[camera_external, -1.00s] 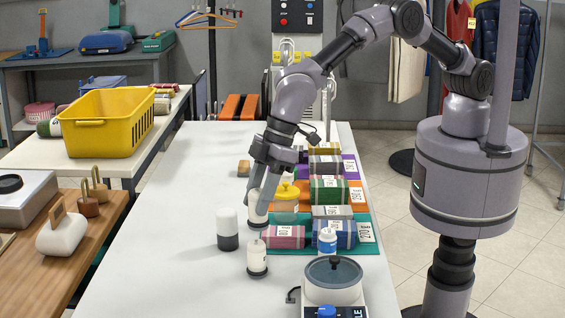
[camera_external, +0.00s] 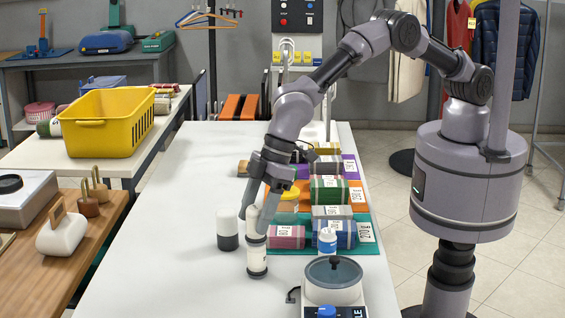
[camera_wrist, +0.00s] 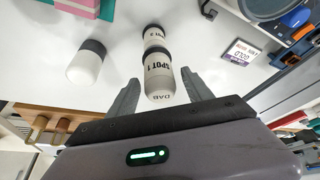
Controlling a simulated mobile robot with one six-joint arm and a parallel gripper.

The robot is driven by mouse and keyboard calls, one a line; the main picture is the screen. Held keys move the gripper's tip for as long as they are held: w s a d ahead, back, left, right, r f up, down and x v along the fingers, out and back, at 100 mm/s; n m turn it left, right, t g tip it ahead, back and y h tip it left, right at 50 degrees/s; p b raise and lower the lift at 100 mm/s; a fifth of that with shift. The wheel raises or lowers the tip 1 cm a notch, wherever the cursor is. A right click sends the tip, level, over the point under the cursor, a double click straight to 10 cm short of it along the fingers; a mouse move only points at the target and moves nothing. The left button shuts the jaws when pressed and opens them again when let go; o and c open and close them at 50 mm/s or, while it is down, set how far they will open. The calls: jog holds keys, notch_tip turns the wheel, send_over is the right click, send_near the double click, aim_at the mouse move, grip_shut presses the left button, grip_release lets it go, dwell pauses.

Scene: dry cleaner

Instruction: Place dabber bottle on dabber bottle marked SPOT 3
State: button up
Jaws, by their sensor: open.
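A white dabber bottle with a dark band and "SPOT 1" on its side (camera_external: 252,218) stands upright on another dabber bottle (camera_external: 257,260) on the white table. In the wrist view the upper bottle (camera_wrist: 160,85) is near, with the lower one (camera_wrist: 154,34) beyond it. The lower label looks like "SPOT 2", but its number is hard to read. My gripper (camera_external: 258,208) is open, with a finger on each side of the upper bottle; the fingertips (camera_wrist: 160,82) also show in the wrist view. A third white-and-dark bottle (camera_external: 228,225) stands just left.
Folded labelled garments (camera_external: 330,190) lie along the table's right side. A small blue-capped bottle (camera_external: 327,241) and a round lidded device (camera_external: 333,284) stand to the right and front. The table (camera_external: 190,220) is clear on the left.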

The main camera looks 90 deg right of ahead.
jog(key=s+d+r+m+p, duration=0.1)
jog(key=s+d+r, duration=0.1)
jog(key=d+r, duration=0.5)
jog(key=s+d+r+m+p, duration=0.1)
jog(key=s+d+r+p, duration=0.15)
jog(key=r, duration=0.85)
jog(key=s+d+r+m+t, duration=0.1)
jog(key=s+d+r+m, duration=0.1)
jog(key=s+d+r, duration=0.4)
jog(key=s+d+r+m, duration=0.2)
jog(key=s+d+r, duration=0.2)
jog(key=d, duration=0.4)
jog(key=s+d+m, duration=0.1)
jog(key=s+d, duration=0.2)
jog(key=s, duration=0.3)
jog(key=s+d+f+m, duration=0.1)
jog(key=s+d+m, duration=0.1)
jog(key=s+d, duration=0.2)
jog(key=s+d+m+t, duration=0.1)
jog(key=s+d+m, duration=0.1)
jog(key=s, duration=0.7)
jog(key=shift+s+d+f+h+b, duration=0.15)
jog(key=shift+s+d+h+b, duration=0.25)
jog(key=shift+d, duration=0.4)
